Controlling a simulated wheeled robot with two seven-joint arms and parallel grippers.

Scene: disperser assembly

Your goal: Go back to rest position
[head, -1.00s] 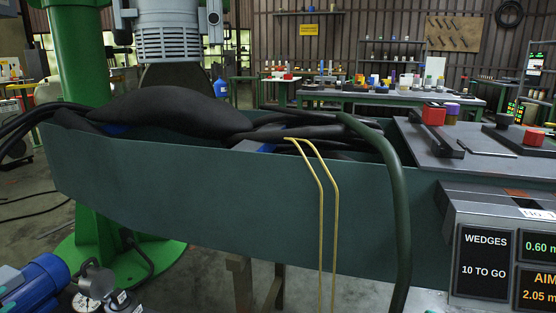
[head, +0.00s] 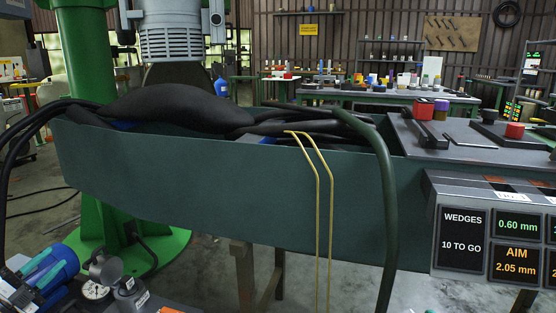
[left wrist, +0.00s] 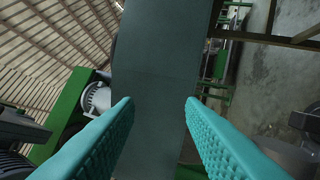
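My left gripper (left wrist: 160,104) shows in the left wrist view as two teal ribbed fingers spread wide apart. Nothing is held between them. Beyond the fingers a dark green-grey panel (left wrist: 160,60) runs across the view, apart from the fingertips as far as I can tell. I cannot pick out the left gripper clearly in the head view. My right gripper is in neither view.
In the head view a long dark green panel (head: 200,185) crosses the front, with black padded hoses (head: 165,107) behind its top edge. Two thin yellow rods (head: 318,200) and a green tube (head: 388,200) hang before it. A display box (head: 463,240) stands right; a blue motor (head: 45,268) lies lower left.

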